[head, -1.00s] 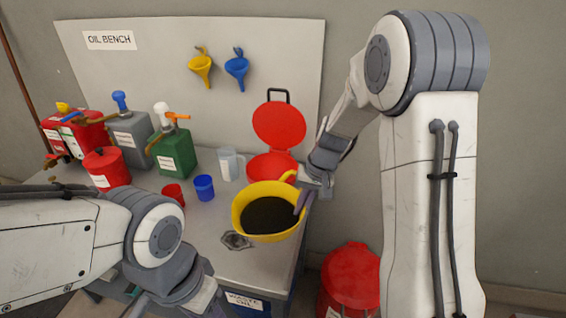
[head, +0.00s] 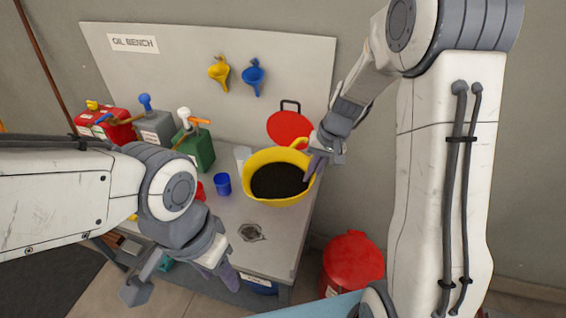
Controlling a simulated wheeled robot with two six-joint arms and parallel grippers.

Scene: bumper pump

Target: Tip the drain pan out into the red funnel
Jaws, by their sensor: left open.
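The yellow drain pan (head: 285,199) holds dark oil and looks about level above the bench's right part. My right gripper (head: 316,167) is shut on its right rim, with one finger inside the pan. The red funnel's raised round lid (head: 288,127), with a black handle, shows behind the pan. The funnel's bowl is hidden by the pan, so I cannot tell how far the pan is over it. My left gripper (head: 183,283) is open and empty, low in front of the bench's front edge, apart from the pan.
A blue cup (head: 222,184) and a partly hidden red cup (head: 201,191) stand left of the pan. A green can (head: 197,150), grey can (head: 157,128) and red can (head: 117,130) stand at the back left. A drain (head: 251,232) is in the bench. A red bin (head: 353,265) stands on the floor.

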